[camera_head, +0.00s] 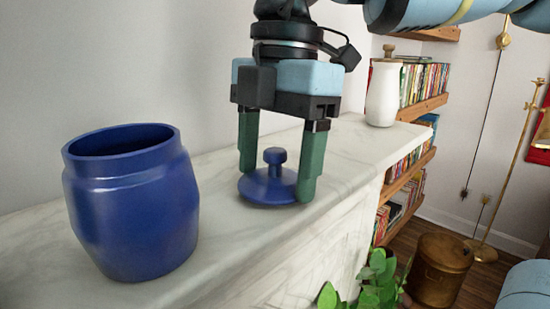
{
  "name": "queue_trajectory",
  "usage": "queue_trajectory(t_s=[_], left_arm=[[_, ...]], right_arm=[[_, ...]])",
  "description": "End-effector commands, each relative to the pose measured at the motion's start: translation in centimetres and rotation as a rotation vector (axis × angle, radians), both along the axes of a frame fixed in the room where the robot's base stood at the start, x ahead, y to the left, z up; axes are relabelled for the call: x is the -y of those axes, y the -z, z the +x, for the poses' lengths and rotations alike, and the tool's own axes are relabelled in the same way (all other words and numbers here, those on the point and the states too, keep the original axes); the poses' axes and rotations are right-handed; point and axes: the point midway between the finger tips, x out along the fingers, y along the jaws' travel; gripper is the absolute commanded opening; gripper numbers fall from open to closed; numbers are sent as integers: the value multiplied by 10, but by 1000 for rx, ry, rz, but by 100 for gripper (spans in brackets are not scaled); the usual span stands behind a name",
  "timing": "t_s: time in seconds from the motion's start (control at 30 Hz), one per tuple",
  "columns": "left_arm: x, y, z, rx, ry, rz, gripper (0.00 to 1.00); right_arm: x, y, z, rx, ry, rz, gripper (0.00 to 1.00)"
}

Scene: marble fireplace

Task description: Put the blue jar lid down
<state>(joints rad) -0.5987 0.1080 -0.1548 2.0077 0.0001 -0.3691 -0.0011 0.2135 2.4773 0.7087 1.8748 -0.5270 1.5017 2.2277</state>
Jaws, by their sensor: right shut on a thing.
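The blue jar lid (264,187) is a round disc with a knob on top, level, at the middle of the marble mantel (215,222). My right gripper (277,184) points down from above, its two green fingers on either side of the lid, and is shut on it. The lid is at the mantel's surface or just over it; I cannot tell whether it touches. The open blue jar (135,212) stands upright on the mantel to the left, apart from the lid. My left gripper is not in view.
A white jar with a wooden stopper (383,95) stands at the mantel's far end. Bookshelves (412,180) are beyond it. Green leaves (370,285) rise by the mantel's front edge. A brass bin (440,265) stands on the floor. The mantel between lid and white jar is clear.

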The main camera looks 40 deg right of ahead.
Motion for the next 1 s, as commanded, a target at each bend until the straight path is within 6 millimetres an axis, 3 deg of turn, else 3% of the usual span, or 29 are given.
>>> queue_trajectory(t_s=[0.33,0.37,0.53,1.0], left_arm=[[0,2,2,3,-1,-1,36],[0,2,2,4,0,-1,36],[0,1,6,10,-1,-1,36],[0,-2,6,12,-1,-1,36]], right_arm=[[0,3,0,0,0,0,49],[0,4,0,0,0,0,73],[0,3,0,1,0,0,94],[0,-2,0,2,0,0,94]])
